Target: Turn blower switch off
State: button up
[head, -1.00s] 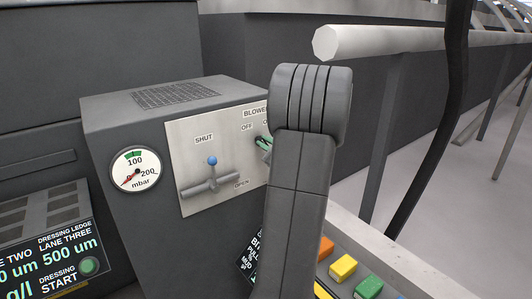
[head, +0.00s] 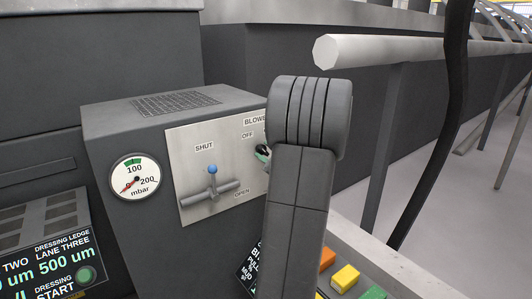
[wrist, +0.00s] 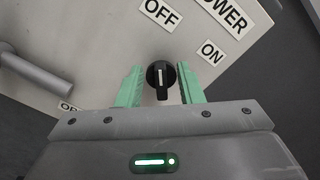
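The blower switch (wrist: 160,80) is a black round knob with a white line on a pale panel. In the wrist view its white line runs up the picture, towards the OFF label (wrist: 160,12); the ON label (wrist: 211,52) is up and to the right. My gripper (wrist: 160,67) has two green fingers, one on each side of the knob, with a gap on both sides. It is open and holds nothing. In the head view the knob (head: 261,150) shows just left of my dark wrist, which hides the ON label and part of the panel.
A pressure gauge (head: 135,177) is further left. A pale rail (head: 400,47) runs behind my arm, and coloured buttons (head: 345,277) lie below right.

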jog(key=shift+d, duration=0.1)
jog(key=v, duration=1.3)
jog(key=shift+s+d+p, duration=0.2)
jog(key=shift+s+p, duration=0.15)
jog(key=x, duration=1.4)
jog(key=shift+s+b, duration=0.1)
jog(key=shift+b, duration=0.2)
